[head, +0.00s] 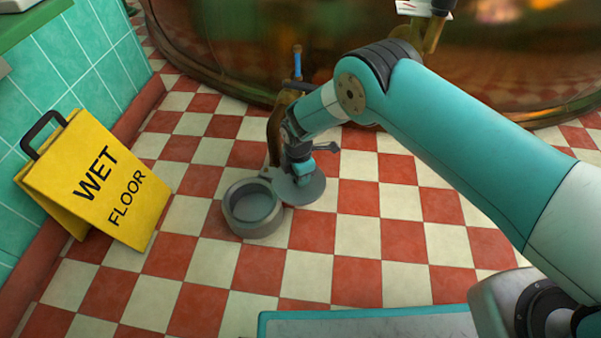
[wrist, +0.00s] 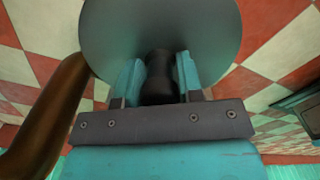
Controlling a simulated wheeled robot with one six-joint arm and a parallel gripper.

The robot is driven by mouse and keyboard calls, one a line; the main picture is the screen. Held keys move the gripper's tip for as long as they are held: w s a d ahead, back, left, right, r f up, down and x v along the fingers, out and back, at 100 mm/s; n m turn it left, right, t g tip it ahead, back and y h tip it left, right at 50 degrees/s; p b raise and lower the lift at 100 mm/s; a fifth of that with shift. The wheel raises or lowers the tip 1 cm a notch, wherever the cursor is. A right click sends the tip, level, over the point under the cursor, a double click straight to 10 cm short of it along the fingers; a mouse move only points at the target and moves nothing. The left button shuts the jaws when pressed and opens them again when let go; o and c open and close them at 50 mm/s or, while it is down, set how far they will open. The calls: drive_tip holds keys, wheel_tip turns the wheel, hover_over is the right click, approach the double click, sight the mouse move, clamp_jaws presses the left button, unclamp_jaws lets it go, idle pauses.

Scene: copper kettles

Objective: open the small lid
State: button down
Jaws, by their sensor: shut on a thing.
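The small lid (head: 309,190) is a flat grey disc in the head view, lying level just right of a round grey vessel (head: 233,214). The vessel's top is uncovered, and I see into its hollow. My gripper (head: 297,170) points down over the lid. In the wrist view, the gripper's teal fingers (wrist: 158,78) are shut on the lid's dark knob (wrist: 158,62), with the grey lid (wrist: 160,22) beyond. The arm hides part of the lid. I cannot tell whether the lid's edge touches the vessel or a hinge joins them.
A brown curved pipe (head: 275,128) rises close behind my gripper, near a blue-handled tap (head: 297,62). A large copper kettle (head: 240,45) fills the back. A yellow wet-floor sign (head: 105,185) stands left by the tiled wall. Checkered floor (head: 350,235) is clear in front.

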drive_tip(key=shift+w+a+r, duration=0.1)
drive_tip(key=shift+w+a, duration=0.05)
drive_tip(key=shift+a, duration=0.05)
drive_tip(key=c, duration=1)
unclamp_jaws()
drive_tip(key=shift+o, duration=0.6)
drive_tip(key=shift+d, duration=0.1)
wheel_tip(320, 180, up, 17)
drive_tip(key=p, duration=0.9)
drive_tip(key=shift+r, duration=0.2)
